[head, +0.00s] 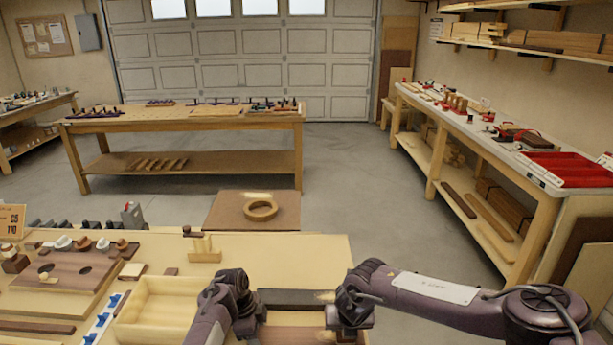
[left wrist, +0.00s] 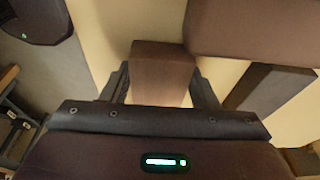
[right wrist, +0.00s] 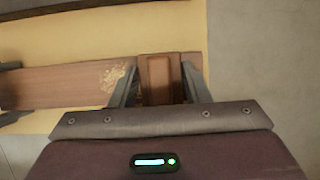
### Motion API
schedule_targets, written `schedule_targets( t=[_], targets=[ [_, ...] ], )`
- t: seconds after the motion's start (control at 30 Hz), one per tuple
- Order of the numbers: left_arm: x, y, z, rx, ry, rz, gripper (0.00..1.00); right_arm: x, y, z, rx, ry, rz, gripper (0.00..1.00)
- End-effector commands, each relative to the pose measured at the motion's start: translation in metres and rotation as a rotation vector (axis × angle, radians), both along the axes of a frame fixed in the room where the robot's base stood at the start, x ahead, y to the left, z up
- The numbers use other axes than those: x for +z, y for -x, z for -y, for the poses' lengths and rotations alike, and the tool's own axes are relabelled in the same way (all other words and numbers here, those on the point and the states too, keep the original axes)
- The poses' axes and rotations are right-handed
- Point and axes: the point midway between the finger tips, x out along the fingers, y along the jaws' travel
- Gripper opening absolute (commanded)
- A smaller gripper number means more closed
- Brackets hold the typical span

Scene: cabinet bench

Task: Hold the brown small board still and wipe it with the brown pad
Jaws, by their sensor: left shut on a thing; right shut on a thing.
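The brown small board (head: 288,298) lies lengthwise between my two grippers at the bench's near part. A pale speckled patch marks its right end, and it shows clearly in the right wrist view (right wrist: 60,84). My left gripper (head: 250,302) is shut on the board's left end; in the left wrist view a brown end (left wrist: 163,72) sits between its fingers. My right gripper (head: 347,305) is at the board's right end, shut on the brown pad (right wrist: 160,78). The pad is beside the pale patch; whether it touches the board is unclear. In the head view the right gripper hides the pad.
A light wooden tray (head: 160,302) stands left of my left gripper. A small block stand (head: 204,250) is behind it. A wooden ring (head: 260,209) sits on a brown surface beyond the bench. A board with holes (head: 75,272) lies at the left. The bench behind the board is clear.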

Motion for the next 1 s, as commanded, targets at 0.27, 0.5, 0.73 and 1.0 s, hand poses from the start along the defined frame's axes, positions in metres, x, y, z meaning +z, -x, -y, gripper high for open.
schedule_targets(
  t=[0.27,0.5,0.73,1.0],
  targets=[
    [0.000,0.000,0.000,0.000,0.000,0.000,0.34,-0.001,0.000,-0.012,0.001,-0.001,0.000,0.13],
    [0.000,0.000,0.000,0.000,0.000,0.000,0.34,-0.003,0.000,-0.027,0.000,0.000,-0.001,0.13],
    [0.000,0.000,0.000,0.000,0.000,0.000,0.34,-0.004,0.001,-0.033,0.001,-0.001,-0.002,0.13],
    [0.000,0.000,0.000,-0.001,0.000,0.000,0.34,-0.003,0.001,-0.051,0.001,-0.001,-0.002,0.13]
  ],
)
